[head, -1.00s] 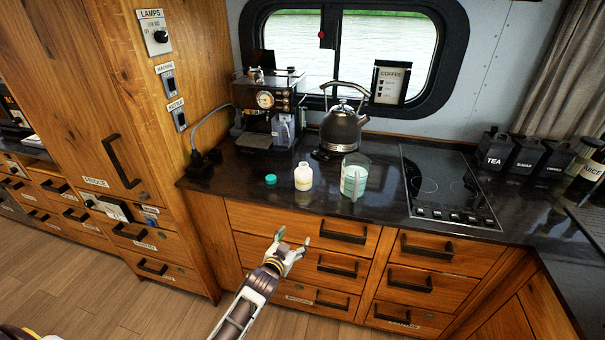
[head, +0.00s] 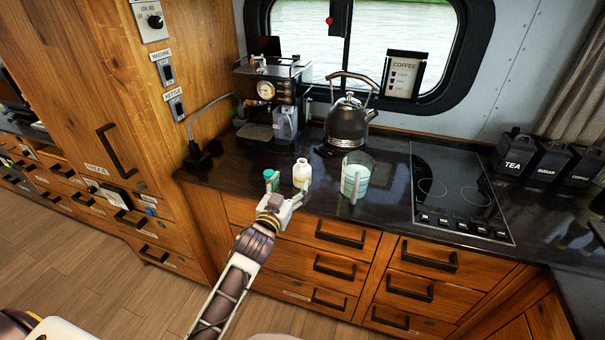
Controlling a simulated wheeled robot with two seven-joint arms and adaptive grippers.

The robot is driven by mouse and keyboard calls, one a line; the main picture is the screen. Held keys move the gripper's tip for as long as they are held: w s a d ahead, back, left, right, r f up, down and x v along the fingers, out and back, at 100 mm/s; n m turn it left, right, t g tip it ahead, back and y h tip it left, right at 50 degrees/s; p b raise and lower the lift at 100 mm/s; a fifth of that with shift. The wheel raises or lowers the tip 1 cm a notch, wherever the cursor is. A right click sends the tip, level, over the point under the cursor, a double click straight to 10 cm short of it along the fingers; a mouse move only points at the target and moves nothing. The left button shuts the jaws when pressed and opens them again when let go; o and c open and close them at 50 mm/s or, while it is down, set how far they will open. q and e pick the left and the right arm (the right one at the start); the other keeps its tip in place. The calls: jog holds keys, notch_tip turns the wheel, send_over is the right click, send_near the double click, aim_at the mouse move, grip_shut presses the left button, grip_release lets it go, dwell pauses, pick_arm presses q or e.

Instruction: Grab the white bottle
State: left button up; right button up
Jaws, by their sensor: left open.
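The white bottle (head: 301,171) stands upright and uncapped near the front edge of the dark counter, with a yellowish label low on its side. A teal cap (head: 268,174) lies to its left, partly covered by a finger. My left gripper (head: 287,187) is at the counter's front edge, just in front of the bottle. Its fingers are spread, one near the cap and one near the bottle's lower right. I cannot tell whether it touches the bottle. The right gripper is not in view.
A glass jug (head: 356,176) with teal contents stands just right of the bottle. A kettle (head: 347,124) and a coffee machine (head: 268,98) stand behind. A cooktop (head: 460,190) lies to the right. Drawers (head: 330,268) are below the counter edge.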

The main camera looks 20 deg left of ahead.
pick_arm(q)
jog(key=shift+s+a+f+n, duration=0.1)
jog(key=shift+a+f+n, duration=0.1)
jog(key=shift+n, duration=0.4)
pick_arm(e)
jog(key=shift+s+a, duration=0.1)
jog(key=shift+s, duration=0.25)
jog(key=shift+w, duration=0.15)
